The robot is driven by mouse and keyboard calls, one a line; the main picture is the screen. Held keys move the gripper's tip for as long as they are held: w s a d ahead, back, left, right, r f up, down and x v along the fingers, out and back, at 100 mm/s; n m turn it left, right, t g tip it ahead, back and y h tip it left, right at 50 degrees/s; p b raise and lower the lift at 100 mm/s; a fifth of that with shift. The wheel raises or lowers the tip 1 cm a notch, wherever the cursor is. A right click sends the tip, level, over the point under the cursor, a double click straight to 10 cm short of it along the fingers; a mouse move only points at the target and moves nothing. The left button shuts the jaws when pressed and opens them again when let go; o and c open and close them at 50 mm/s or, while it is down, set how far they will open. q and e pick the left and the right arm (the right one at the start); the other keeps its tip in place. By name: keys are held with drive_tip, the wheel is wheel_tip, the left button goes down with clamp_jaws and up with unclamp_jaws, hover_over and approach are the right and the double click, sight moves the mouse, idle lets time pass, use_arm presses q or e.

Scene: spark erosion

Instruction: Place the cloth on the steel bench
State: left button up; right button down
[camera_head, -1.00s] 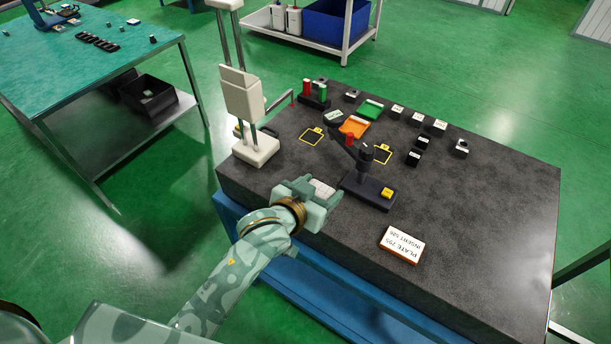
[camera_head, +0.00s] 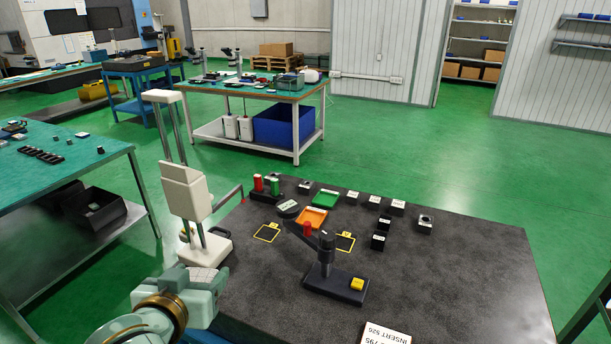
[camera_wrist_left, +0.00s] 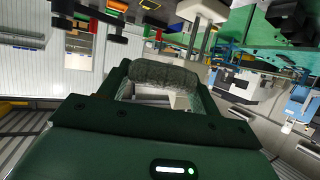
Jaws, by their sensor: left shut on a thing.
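My left gripper (camera_head: 208,284) is shut on a pale grey cloth (camera_head: 201,274), which shows between its fingers. It is in front of the white stand, by the dark plate's near left corner. In the left wrist view the cloth (camera_wrist_left: 165,74) is a grey, bunched band across the gap between the fingers. A teal-topped bench (camera_head: 85,170) with steel legs stands at the left, apart from the gripper; I cannot tell for sure that it is the steel bench. My right gripper is not in view.
The dark stone plate (camera_head: 440,290) bears a white height stand (camera_head: 188,195), a black fixture (camera_head: 335,283), orange (camera_head: 310,219) and green trays (camera_head: 325,199), several small blocks and a label plate (camera_head: 386,334). Green floor separates it from the teal-topped bench. Another bench (camera_head: 250,90) stands behind.

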use_arm(q)
drive_tip(key=shift+r+p, duration=0.3)
drive_tip(key=shift+p, duration=0.05)
drive_tip(key=p, duration=0.1)
drive_tip(key=d+r+p, duration=0.1)
drive_tip(key=p, duration=0.1)
drive_tip(key=shift+s+d+r+m, duration=0.1)
drive_tip(key=shift+s+d+m, duration=0.1)
drive_tip(key=shift+d+m, duration=0.1)
drive_tip(key=d+f+m+h+p, duration=0.3)
drive_tip(key=d+f+h+p, duration=0.25)
drive_tip(key=d, duration=0.75)
drive_tip(key=b, duration=0.3)
hover_over(256, 296)
drive_tip(key=shift+g+y, duration=0.3)
drive_tip(key=shift+y, duration=0.15)
drive_tip(key=f, duration=0.9)
drive_tip(key=shift+s+d, duration=0.4)
drive_tip(key=f, duration=0.2)
drive_tip(key=w+a+f, duration=0.1)
drive_tip(key=shift+b, duration=0.4)
drive_tip(key=shift+s+d+f, duration=0.1)
drive_tip(key=shift+f, duration=0.3)
